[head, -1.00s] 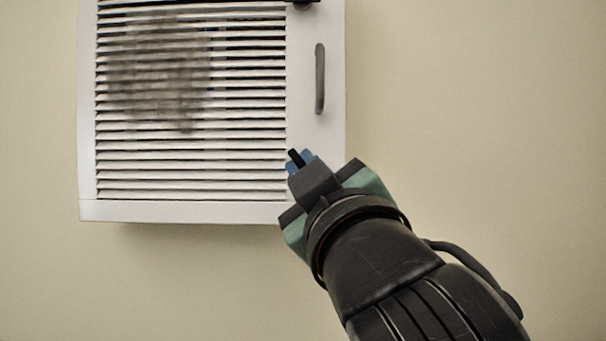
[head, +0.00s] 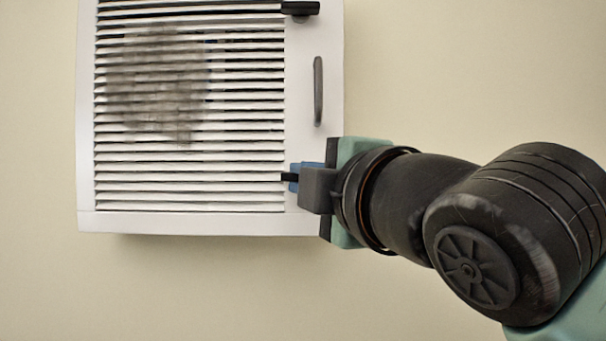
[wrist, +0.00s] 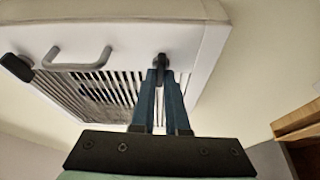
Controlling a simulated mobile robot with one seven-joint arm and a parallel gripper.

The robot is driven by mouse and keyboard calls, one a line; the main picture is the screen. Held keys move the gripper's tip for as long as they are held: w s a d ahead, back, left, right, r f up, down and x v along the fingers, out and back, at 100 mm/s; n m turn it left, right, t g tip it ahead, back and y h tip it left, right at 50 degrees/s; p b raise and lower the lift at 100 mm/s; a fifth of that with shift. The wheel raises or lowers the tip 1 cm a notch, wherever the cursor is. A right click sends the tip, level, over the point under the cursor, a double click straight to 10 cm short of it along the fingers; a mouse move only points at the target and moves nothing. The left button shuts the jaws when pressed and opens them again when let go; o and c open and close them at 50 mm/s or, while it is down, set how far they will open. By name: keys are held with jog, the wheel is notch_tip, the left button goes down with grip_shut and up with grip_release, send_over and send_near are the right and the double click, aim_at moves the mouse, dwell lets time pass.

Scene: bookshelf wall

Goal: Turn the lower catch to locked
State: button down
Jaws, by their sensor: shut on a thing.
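The lower catch (head: 287,177) is a small black lever at the lower right of a white louvred cabinet door (head: 312,150). In the head view its tip points left, horizontally, over the slats' edge; my gripper hides the rest. My gripper (head: 302,178) reaches in from the right, its blue fingers shut on the catch. In the wrist view my gripper (wrist: 159,88) closes on the dark catch (wrist: 160,62) near the door's edge. The upper catch (head: 301,8) is a black lever lying horizontal at the top of the door.
A grey bar handle (head: 318,91) stands out from the door between the two catches. Plain wall surrounds the cabinet. A wooden shelf (wrist: 298,122) is at the right of the wrist view.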

jog(key=shift+n, duration=0.5)
jog(key=c, duration=0.9)
grip_release()
